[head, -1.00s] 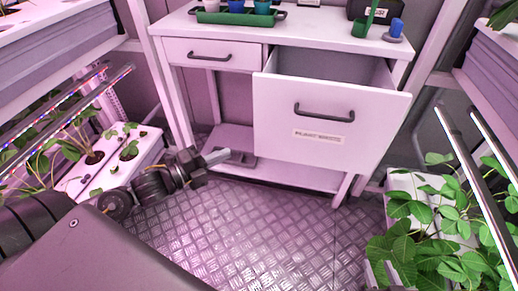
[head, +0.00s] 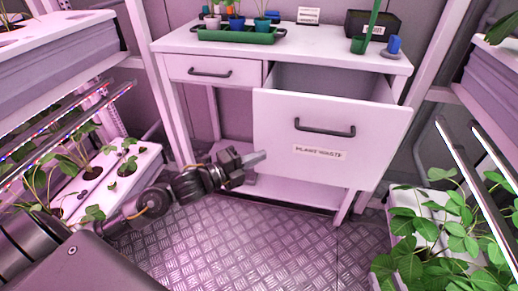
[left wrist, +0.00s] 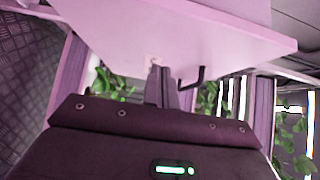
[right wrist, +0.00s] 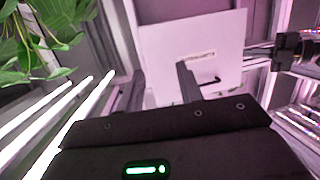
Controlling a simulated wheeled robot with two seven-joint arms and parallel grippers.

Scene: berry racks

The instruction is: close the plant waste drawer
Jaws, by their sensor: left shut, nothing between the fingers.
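The plant waste drawer (head: 350,166) is pulled out from the right side of the white bench. Its front has a dark bar handle (head: 324,129) and a label (head: 320,152), and its open top shows. The drawer front also fills the top of the left wrist view (left wrist: 190,28) and shows in the right wrist view (right wrist: 215,40). My left gripper (head: 262,157) is shut and empty, by the front's left edge; I cannot tell whether it touches. My right gripper (right wrist: 159,78) is open and empty, outside the head view; the drawer front lies beyond its fingers.
A smaller drawer (head: 212,71) at the left is shut. The bench top (head: 300,45) holds a green tray (head: 235,36) of pots, a black box (head: 372,24) and a blue item (head: 393,46). Plant racks flank both sides. The metal floor (head: 240,235) is clear.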

